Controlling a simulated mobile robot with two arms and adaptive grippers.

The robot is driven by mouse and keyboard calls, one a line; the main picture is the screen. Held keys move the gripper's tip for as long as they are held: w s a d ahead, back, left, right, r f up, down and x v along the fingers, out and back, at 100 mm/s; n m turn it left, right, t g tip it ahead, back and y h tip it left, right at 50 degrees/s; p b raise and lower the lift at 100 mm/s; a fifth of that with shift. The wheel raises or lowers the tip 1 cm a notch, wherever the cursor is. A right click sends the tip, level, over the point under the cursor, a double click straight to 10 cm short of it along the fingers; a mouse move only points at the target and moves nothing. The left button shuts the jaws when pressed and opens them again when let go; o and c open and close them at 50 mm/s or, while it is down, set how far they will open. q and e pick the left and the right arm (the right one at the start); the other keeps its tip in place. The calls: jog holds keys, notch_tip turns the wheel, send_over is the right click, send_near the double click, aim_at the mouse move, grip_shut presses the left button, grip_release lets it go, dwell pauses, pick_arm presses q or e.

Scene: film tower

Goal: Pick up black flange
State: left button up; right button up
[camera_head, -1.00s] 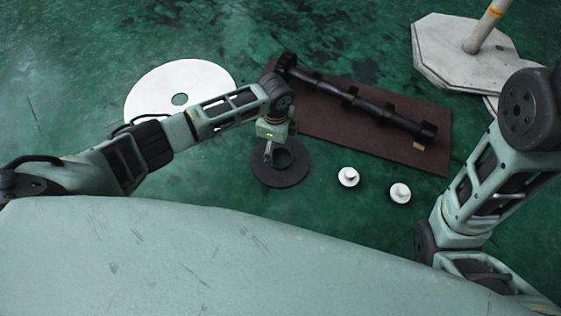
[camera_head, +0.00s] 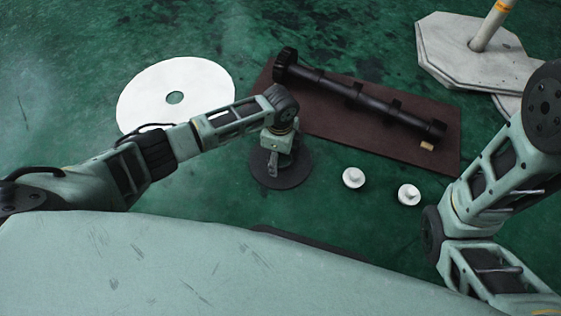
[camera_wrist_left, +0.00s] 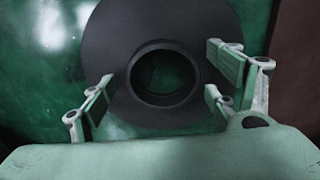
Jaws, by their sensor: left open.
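The black flange (camera_head: 297,172) lies flat on the green floor as a dark ring with a raised collar around its centre hole. It also fills the upper middle of the left wrist view (camera_wrist_left: 115,40). My left gripper (camera_head: 273,168) is over it, partly hiding it. In the left wrist view my left gripper (camera_wrist_left: 160,95) is open, its fingers spread on either side of the flange's collar, with nothing between them gripped. I cannot tell whether the fingers touch the flange. My right arm stands at the right edge in the head view, but its gripper is not seen.
A white disc (camera_head: 140,100) lies left of the flange. A black shaft (camera_head: 360,97) rests on a brown mat (camera_head: 330,122) behind it. Two small white knobbed parts, one left (camera_head: 353,178) and one right (camera_head: 409,194), sit on the floor. A pale slab (camera_head: 455,55) with a pole is at back right.

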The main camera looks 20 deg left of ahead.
pick_arm(q)
jog(key=c, duration=1.3)
jog(key=shift+c, duration=0.2)
jog(key=shift+r, duration=0.15)
